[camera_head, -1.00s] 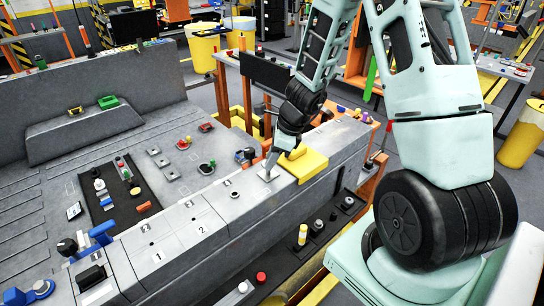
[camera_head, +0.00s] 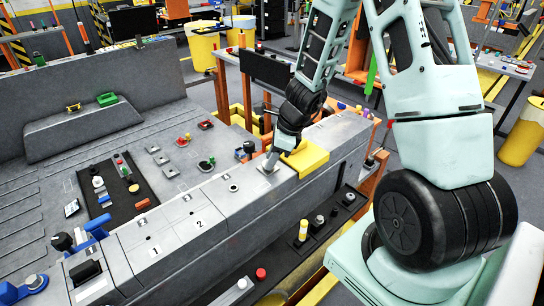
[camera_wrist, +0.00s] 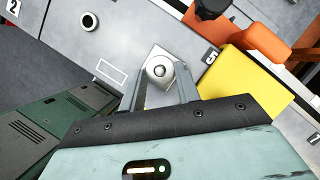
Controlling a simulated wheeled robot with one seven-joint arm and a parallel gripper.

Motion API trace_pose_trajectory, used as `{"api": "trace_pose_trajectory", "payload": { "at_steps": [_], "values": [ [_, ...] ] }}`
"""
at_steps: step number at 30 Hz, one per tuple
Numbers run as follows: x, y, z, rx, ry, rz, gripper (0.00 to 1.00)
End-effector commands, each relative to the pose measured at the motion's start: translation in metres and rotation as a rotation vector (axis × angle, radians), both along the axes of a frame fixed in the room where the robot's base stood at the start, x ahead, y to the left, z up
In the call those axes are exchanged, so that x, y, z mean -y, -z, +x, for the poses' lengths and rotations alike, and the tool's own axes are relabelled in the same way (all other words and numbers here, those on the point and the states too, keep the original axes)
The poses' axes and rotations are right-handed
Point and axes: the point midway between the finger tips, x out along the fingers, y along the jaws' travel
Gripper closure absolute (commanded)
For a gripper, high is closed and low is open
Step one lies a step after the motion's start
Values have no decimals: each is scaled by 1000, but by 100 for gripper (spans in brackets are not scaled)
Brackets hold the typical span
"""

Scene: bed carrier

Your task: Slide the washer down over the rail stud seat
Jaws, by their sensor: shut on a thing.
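My gripper (camera_wrist: 164,84) is shut on the washer (camera_wrist: 169,62), a pale metal ring between its fingertips in the wrist view. A small rounded stud top (camera_wrist: 158,70) shows within the ring. A light square plate (camera_wrist: 153,54) lies beneath it on the grey rail. How high the washer sits on the stud cannot be told. In the head view my gripper (camera_head: 269,164) points down at the rail's top, just left of the yellow block; the washer is too small to make out there.
A yellow block (camera_head: 306,158) stands close to the right of my gripper. A dark-holed round fitting (camera_wrist: 88,22) sits farther along the rail. An orange part (camera_wrist: 262,42) and a black knob (camera_wrist: 211,8) are nearby in the wrist view. The rail top (camera_head: 240,200) toward the numbered panels is mostly clear.

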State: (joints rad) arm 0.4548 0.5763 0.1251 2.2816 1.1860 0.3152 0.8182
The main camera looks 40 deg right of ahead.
Motion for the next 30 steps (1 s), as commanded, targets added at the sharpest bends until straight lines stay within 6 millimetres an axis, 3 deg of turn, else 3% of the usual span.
{"api": "trace_pose_trajectory", "payload": {
  "at_steps": [11, 12, 14, 24, 30],
  "values": [
    [0, 10, 0, 0, 0, 0, 89],
    [0, 9, 0, 0, 0, 0, 59],
    [0, 9, 0, 0, 0, 0, 43],
    [1, 6, 0, 1, 0, -1, 42],
    [8, -21, -7, 4, 0, -2, 42]
  ]
}}
